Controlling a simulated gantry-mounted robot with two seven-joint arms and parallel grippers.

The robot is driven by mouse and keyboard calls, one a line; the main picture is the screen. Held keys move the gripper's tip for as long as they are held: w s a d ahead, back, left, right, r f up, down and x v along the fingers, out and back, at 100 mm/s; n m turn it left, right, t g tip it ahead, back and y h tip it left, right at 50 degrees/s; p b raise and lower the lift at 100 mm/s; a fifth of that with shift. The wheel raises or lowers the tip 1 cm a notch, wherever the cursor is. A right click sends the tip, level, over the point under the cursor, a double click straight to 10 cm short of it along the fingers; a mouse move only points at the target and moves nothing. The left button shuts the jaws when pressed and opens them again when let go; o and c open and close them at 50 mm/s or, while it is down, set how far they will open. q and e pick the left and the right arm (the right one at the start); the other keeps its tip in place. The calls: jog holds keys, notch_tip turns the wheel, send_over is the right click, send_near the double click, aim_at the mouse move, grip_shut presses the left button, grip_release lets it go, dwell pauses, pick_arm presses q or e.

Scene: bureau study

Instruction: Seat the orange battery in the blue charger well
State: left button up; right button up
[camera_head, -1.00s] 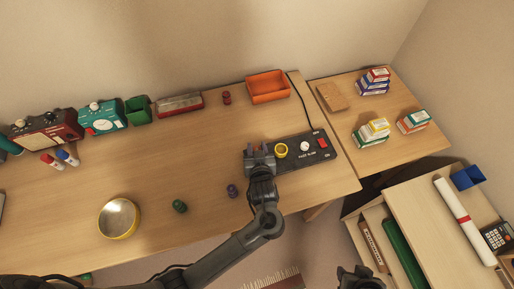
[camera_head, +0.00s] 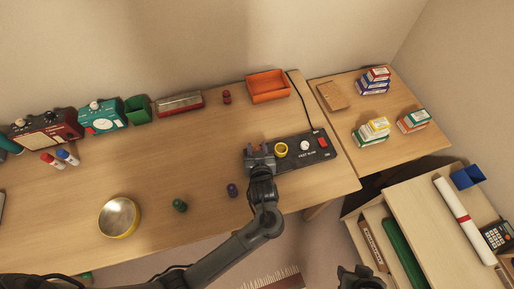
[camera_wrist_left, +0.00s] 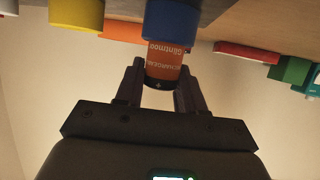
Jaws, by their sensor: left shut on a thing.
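The orange battery (camera_wrist_left: 165,60), with its black end cap, is between the fingers of my left gripper (camera_head: 259,150). In the left wrist view the gripper (camera_wrist_left: 160,88) is shut on it near the capped end. The battery's other end meets the blue charger well (camera_wrist_left: 172,20) and is hidden there; how deep it sits I cannot tell. The black charger (camera_head: 300,158) lies near the desk's right end, with its blue well hidden by my gripper in the head view. My right gripper cannot be made out clearly.
The charger also has a yellow well (camera_head: 281,149) and a white knob (camera_head: 305,146). An orange tray (camera_head: 268,98) stands behind it. Clear desk lies between.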

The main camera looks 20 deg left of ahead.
pick_arm(q)
jog(key=shift+f, duration=0.3)
jog(key=o, duration=0.8)
jog(key=shift+o, duration=0.2)
